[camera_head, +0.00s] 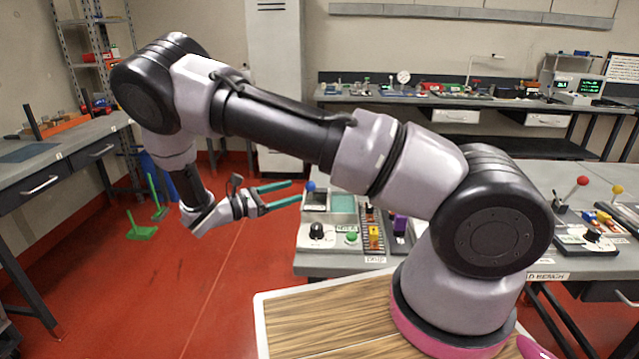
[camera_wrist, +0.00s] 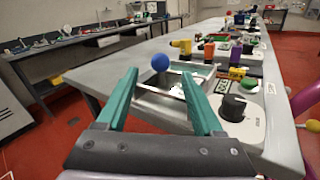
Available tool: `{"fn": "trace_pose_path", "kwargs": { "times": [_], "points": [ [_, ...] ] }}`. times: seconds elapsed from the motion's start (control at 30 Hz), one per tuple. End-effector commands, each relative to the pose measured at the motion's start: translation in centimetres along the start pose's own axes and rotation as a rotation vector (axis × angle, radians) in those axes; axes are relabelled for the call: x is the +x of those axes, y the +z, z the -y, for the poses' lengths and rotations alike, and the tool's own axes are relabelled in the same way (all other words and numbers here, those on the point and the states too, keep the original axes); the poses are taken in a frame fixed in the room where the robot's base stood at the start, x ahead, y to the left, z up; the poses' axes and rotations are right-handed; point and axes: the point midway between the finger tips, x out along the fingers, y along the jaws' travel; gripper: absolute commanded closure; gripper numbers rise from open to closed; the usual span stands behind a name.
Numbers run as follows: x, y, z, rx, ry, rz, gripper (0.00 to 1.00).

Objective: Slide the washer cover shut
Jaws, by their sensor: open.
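The washer (camera_head: 318,243) is a pale grey unit at the near left corner of the bench, with a black knob (camera_head: 316,231) and a green button (camera_head: 352,237). A blue ball handle (camera_head: 310,186) stands at its far left, and it also shows in the wrist view (camera_wrist: 160,62). A flat greenish panel (camera_head: 343,203) lies right of a dark recess. I cannot tell clearly which part is the cover. My gripper (camera_head: 295,191) is open and empty. In the wrist view, its teal fingers (camera_wrist: 160,76) frame the blue ball, which looks beyond the tips; contact is not visible.
Yellow (camera_head: 375,236) and purple (camera_head: 400,225) blocks stand right of the washer on the bench (camera_head: 330,263). A red-ball lever (camera_head: 583,181) is farther right. A wood-topped surface (camera_head: 320,320) is in front.

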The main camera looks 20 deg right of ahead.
Motion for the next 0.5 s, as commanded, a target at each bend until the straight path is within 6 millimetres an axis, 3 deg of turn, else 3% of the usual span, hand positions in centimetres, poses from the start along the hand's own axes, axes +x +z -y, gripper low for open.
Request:
{"fn": "trace_pose_path", "kwargs": {
  "times": [0.5],
  "points": [
    [8.7, 0.0, 0.1, 0.000, -0.006, -0.002, 0.31]
  ]
}}
